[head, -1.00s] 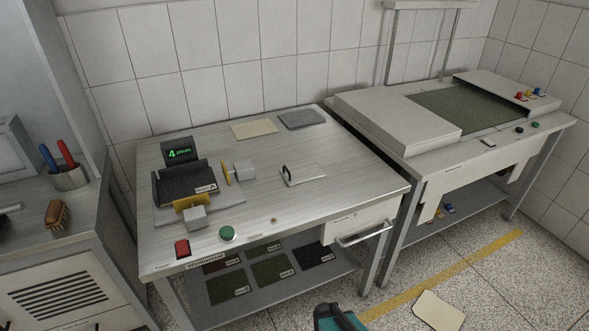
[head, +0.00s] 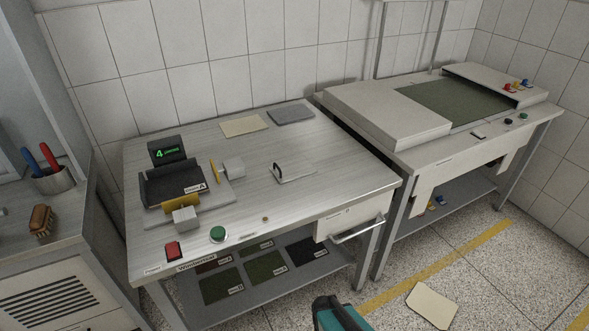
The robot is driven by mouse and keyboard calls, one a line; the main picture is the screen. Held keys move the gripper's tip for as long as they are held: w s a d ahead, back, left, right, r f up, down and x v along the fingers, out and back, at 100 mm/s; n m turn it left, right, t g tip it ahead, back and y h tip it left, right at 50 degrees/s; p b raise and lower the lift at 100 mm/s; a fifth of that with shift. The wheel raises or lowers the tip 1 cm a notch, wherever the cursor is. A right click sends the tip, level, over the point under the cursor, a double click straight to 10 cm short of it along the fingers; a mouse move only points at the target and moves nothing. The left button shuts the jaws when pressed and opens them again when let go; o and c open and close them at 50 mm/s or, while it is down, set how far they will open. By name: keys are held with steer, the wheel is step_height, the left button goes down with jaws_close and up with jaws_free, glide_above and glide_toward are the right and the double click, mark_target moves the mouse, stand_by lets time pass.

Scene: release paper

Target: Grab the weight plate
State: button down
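A flat metal plate with a dark upright handle (head: 292,174) lies on the steel-topped workbench (head: 330,165), right of the middle. It looks like the weight plate. It lies flat and nothing touches it. A teal and black part of my own body shows at the bottom edge of the head view. No gripper fingertips can be made out, and nothing of mine is near the plate.
Left of the plate stands a device with a green-lit display (head: 167,151). A green button (head: 217,234) and red button (head: 172,250) sit at the bench's front. A drawer (head: 350,222) hangs at the front right. A second machine table (head: 400,125) stands right. Bench top around the plate is clear.

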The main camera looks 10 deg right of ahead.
stand_by(0.3)
steer(key=c, duration=2.4)
jaws_free()
steer(key=o, duration=0.6)
steer(key=shift+d, duration=0.1)
steer(key=shift+s, duration=0.1)
steer(key=shift+s+d, duration=0.1)
steer(key=shift+s, duration=0.05)
